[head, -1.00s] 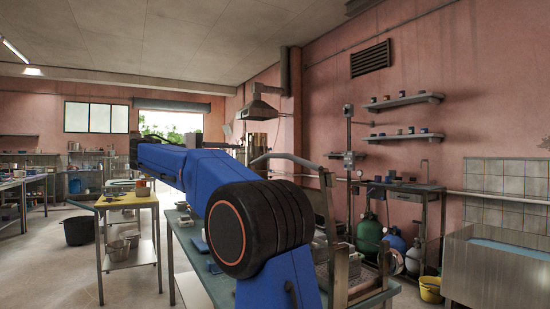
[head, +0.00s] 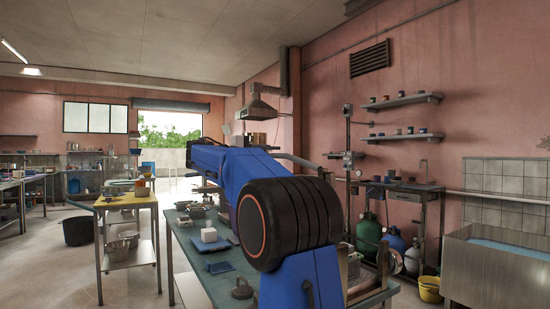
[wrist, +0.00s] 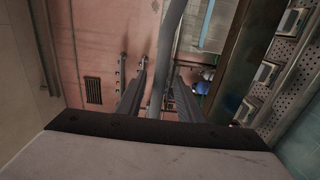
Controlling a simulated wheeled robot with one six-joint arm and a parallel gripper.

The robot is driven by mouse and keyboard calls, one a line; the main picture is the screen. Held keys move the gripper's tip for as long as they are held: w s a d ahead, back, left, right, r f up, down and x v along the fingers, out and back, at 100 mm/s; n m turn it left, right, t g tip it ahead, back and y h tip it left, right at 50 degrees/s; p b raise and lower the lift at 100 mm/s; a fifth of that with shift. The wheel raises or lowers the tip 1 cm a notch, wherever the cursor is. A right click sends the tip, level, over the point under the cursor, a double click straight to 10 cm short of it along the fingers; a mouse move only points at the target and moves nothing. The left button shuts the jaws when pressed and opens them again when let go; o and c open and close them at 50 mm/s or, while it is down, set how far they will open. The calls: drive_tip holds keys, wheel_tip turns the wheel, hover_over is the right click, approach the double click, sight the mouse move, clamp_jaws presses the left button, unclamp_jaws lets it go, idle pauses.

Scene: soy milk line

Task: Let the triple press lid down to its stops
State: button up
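The triple press stands on the near right of the worktable in the head view, mostly hidden behind my blue arm; a metal upright of its frame (head: 383,262) shows. In the wrist view a perforated metal plate with three square frames (wrist: 265,73), apparently the press, runs along the right, beside a dark beam (wrist: 243,60). A long grey bar (wrist: 172,50), perhaps the lid's handle, passes between the fingers of my gripper (wrist: 160,72). The fingers are apart, with wall showing between the left finger and the bar. I cannot tell the lid's angle or whether a finger touches the bar.
The worktable (head: 205,285) holds a white block (head: 209,235), a blue tray (head: 216,247) and several metal pans. A yellow-topped cart (head: 125,201) stands to the left. A steel basin (head: 495,270), gas bottles (head: 367,232) and a yellow bucket (head: 430,289) are on the right.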

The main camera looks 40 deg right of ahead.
drive_tip(key=shift+x, duration=0.75)
drive_tip(key=shift+c, duration=0.3)
clamp_jaws()
drive_tip(key=shift+d, duration=0.1)
drive_tip(key=s+d+f+y, duration=0.1)
drive_tip(key=s+d+y, duration=0.1)
drive_tip(key=d, duration=0.6)
drive_tip(key=s+d+f+t+y, duration=0.1)
drive_tip(key=d+y, duration=0.3)
drive_tip(key=d, duration=0.5)
drive_tip(key=shift+s+d+f+t, duration=0.3)
drive_tip(key=shift+s+f, duration=0.15)
drive_tip(key=shift+s, duration=0.15)
